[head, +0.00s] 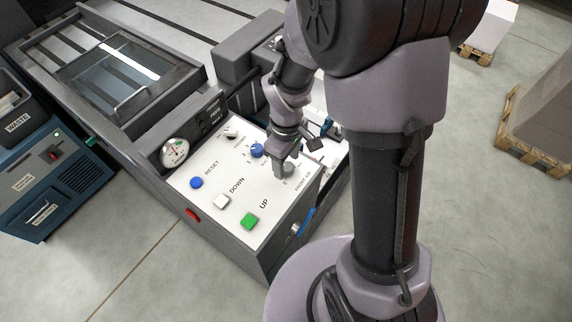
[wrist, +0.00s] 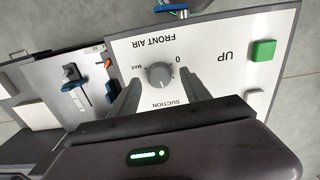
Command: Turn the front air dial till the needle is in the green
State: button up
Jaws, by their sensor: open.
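The front air dial (wrist: 160,75) is a round grey knob on the white panel, with "0" and "MAX" beside it and "FRONT AIR" printed near it. In the head view the dial (head: 288,169) is partly hidden by my gripper (head: 284,163). In the wrist view my gripper (wrist: 161,83) is open, its fingers on either side of the dial; I cannot tell whether they touch it. The round gauge (head: 174,152) has a white face with a needle and a small green area; where the needle points is too small to tell.
The panel (head: 190,205) also carries a blue knob (head: 257,150), a white knob (head: 232,133), a blue reset button (head: 196,183), a white down button (head: 222,202) and a green up button (head: 249,221). A waste unit (head: 50,170) stands at the left.

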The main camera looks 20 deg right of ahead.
jog(key=shift+f, duration=0.8)
grip_shut()
jog(key=shift+m, duration=0.3)
jog(key=m+b, duration=0.1)
jog(key=m, duration=0.2)
jog(key=shift+m+b, duration=0.4)
jog(key=shift+m, duration=1.3)
